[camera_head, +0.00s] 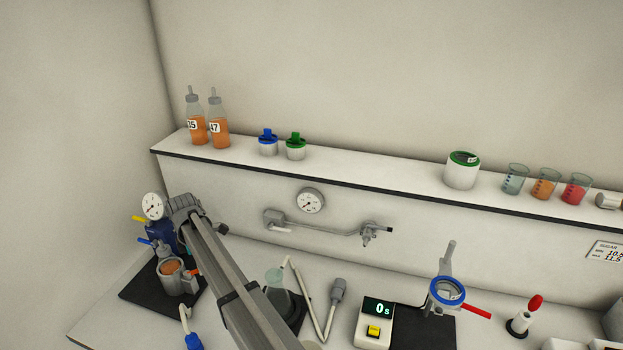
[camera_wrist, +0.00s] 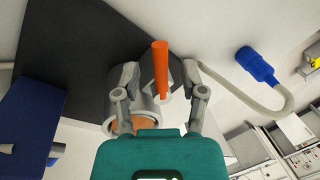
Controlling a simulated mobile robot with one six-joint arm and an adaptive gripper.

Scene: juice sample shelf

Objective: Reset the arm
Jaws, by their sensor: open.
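My gripper (camera_wrist: 161,78) is open in the wrist view, its two fingers apart on either side of an orange lever (camera_wrist: 160,62). I cannot tell whether either finger touches the lever. Behind the left finger is a metal cup (camera_wrist: 113,100) with orange juice in it, partly hidden by my gripper. In the head view this cup (camera_head: 172,283) stands at the lower left beside a blue device with a pressure gauge (camera_head: 153,206). My arm (camera_head: 235,285) reaches from the bottom up to that device, and its gripper is hard to make out there.
A black mat (camera_head: 140,293) lies under the device. A blue plug (camera_wrist: 257,65) on a grey hose lies to the right in the wrist view. A glass flask (camera_head: 276,281), a timer (camera_head: 376,322) and a blue-rimmed ring (camera_head: 447,291) stand on the bench. Bottles (camera_head: 219,128) stand on the shelf.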

